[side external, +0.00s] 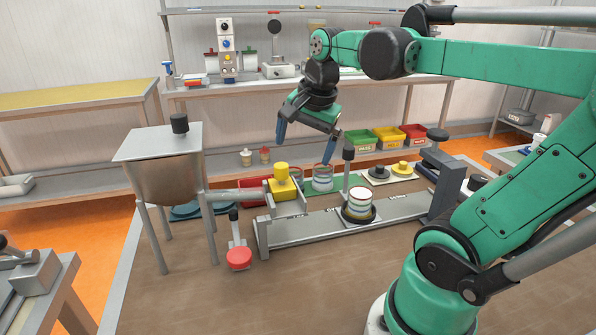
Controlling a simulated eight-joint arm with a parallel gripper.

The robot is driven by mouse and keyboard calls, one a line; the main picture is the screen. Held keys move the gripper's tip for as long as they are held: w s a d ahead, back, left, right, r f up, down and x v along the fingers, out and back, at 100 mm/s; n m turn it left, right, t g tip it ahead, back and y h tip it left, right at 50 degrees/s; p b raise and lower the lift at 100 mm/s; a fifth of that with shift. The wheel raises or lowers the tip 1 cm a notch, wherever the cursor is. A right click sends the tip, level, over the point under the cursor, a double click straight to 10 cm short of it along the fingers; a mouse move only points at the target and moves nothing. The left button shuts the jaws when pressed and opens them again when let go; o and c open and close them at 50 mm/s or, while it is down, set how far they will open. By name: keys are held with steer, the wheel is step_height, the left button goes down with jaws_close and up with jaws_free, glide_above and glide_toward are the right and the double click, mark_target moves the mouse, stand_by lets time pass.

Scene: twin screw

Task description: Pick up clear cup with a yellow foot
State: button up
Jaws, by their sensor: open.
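A clear-looking cup with a reddish rim (322,178) stands upright on a green mat (306,188) in the middle of the bench. A second pale, banded cup (359,202) stands in a dark ring on the grey rail. A yellow foot cannot be made out on either cup at this size. My gripper (304,151) is open, with its two blue fingers spread and pointing down. It is above the mat area and apart from both cups. Its right fingertip appears just above the reddish-rimmed cup in the picture; the depth between them is hard to tell.
A dark-topped post (347,170) rises between the cups. Green, yellow and red bins (388,139) stand behind.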

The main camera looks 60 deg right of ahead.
steer(key=s+d+m+g, duration=0.25)
steer(key=d+m, duration=0.35)
steer(key=m, duration=0.3)
steer(key=m+y, duration=0.2)
steer(key=m, duration=0.8)
glide_above(360, 202)
steer(key=d, duration=0.3)
step_height(360, 202, down, 10)
steer(key=r, duration=0.1)
steer(key=shift+n+g, duration=0.3)
steer(key=shift+g, duration=0.15)
steer(key=shift+w+a+f, duration=0.1)
steer(key=shift+w+f, duration=0.1)
steer(key=shift+f, duration=1.45)
steer(key=shift+w+a+f, duration=0.1)
steer(key=shift+w+f, duration=0.05)
steer(key=shift+f, duration=1.5)
steer(key=c, duration=1.3)
steer(key=shift+r, duration=0.1)
steer(key=shift+c, duration=0.2)
